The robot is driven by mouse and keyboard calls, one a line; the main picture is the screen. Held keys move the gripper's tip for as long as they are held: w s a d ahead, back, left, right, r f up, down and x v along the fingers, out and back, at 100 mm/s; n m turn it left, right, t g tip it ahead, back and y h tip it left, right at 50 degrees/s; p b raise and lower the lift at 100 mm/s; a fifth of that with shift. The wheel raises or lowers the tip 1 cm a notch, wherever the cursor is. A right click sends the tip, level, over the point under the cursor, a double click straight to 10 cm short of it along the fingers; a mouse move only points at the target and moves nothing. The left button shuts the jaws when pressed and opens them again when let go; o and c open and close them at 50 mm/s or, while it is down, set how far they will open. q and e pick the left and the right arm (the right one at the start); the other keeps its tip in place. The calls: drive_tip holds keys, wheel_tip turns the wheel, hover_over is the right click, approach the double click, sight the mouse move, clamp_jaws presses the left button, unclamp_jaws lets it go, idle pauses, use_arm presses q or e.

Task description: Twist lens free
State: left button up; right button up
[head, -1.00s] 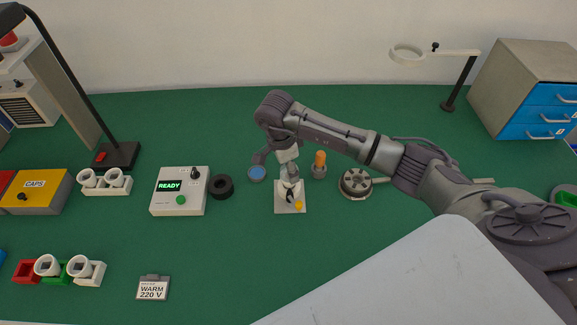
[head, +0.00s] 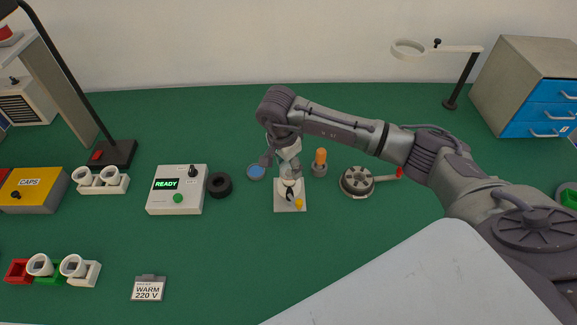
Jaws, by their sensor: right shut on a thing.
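A small white holder stands on a bench, with a square white base plate (head: 283,207) that bears a black piece and a yellow knob (head: 299,203). A pale round part (head: 290,187) shows on the holder just under my right gripper (head: 290,172). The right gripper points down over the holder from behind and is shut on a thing. The fingers and wrist hide most of the held thing; I take it to be the lens, but its outline is too small to tell. I cannot tell whether it still touches the holder. My left gripper is not in view.
Close around the holder are a blue-topped round dish (head: 257,172), an orange-topped piece (head: 320,158) and a grey slotted disc (head: 356,182) with a red-ended handle. A READY box (head: 177,202) and black ring (head: 220,185) lie left. The front middle of the green bench is clear.

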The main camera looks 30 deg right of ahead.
idle(0.3)
drive_tip(key=shift+f+n+b, duration=0.1)
drive_tip(key=shift+n+b, duration=0.65)
drive_tip(key=shift+n, duration=0.05)
drive_tip(key=shift+n+b, duration=0.4)
drive_tip(key=shift+n, duration=0.3)
drive_tip(key=o, duration=1.2)
